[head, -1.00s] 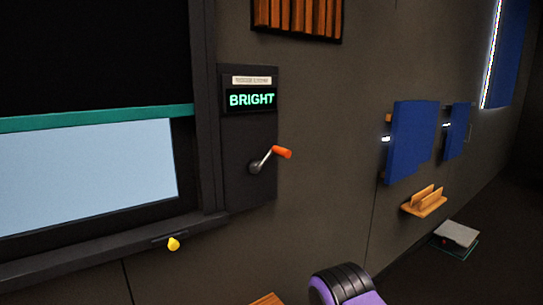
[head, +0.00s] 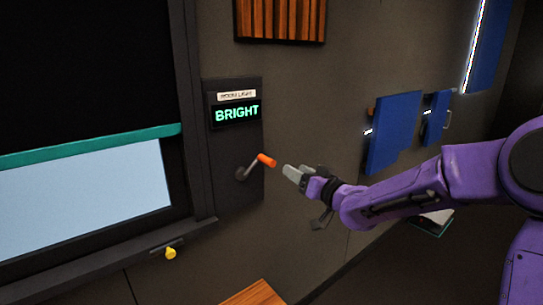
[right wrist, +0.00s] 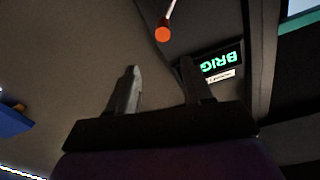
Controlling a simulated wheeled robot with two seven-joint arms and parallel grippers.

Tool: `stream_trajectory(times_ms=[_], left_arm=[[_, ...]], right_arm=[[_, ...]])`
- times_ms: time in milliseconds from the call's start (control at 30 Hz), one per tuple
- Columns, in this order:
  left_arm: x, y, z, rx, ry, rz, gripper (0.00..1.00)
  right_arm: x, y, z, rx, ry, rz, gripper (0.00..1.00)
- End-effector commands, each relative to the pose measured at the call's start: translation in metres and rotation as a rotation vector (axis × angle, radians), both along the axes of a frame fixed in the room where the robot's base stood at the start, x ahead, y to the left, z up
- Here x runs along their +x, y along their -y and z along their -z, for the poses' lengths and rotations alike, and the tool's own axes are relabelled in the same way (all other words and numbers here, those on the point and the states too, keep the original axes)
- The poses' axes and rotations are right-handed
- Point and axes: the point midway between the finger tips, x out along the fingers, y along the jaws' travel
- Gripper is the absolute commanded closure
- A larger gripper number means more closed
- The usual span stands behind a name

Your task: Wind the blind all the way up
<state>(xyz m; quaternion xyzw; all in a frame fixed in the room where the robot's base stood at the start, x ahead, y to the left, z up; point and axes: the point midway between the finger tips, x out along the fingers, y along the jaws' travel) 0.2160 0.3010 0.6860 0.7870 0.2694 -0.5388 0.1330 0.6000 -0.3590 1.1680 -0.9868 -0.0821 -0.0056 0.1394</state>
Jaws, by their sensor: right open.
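The blind (head: 70,75) is a black sheet with a teal bottom bar (head: 90,145), hanging partway down the window (head: 85,195); pale blue shows below the bar. The crank (head: 247,170) sticks out of the dark panel right of the window, with an orange knob (head: 266,160) pointing up and right. My right gripper (head: 290,172) is open and empty, just right of the knob and apart from it. In the right wrist view the knob (right wrist: 162,34) is beyond the two spread fingers (right wrist: 158,85). My left gripper is not in view.
A display (head: 236,114) above the crank reads BRIGHT. A yellow knob (head: 170,253) sits below the window sill. Blue panels (head: 392,133) are on the wall to the right, and a slatted wooden piece (head: 280,20) is above. A wooden edge (head: 254,294) shows at the bottom.

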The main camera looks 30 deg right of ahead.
Motion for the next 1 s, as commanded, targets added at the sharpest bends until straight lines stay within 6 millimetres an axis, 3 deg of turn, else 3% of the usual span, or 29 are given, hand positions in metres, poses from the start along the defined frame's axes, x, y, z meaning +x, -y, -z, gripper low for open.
stream_trajectory(times_ms=[167, 600, 967, 1000], left_arm=[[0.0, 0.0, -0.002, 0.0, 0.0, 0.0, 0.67], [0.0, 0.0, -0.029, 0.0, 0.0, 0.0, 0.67], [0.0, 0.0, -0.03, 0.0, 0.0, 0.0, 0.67], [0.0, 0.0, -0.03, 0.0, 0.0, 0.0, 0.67]], right_arm=[[0.011, -0.009, 0.004, -0.006, -0.031, -0.039, 0.49], [0.095, -0.026, 0.004, -0.005, -0.029, -0.038, 0.49], [0.104, -0.029, 0.006, -0.004, -0.03, -0.038, 0.49], [0.104, -0.029, 0.006, -0.004, -0.03, -0.038, 0.62]])
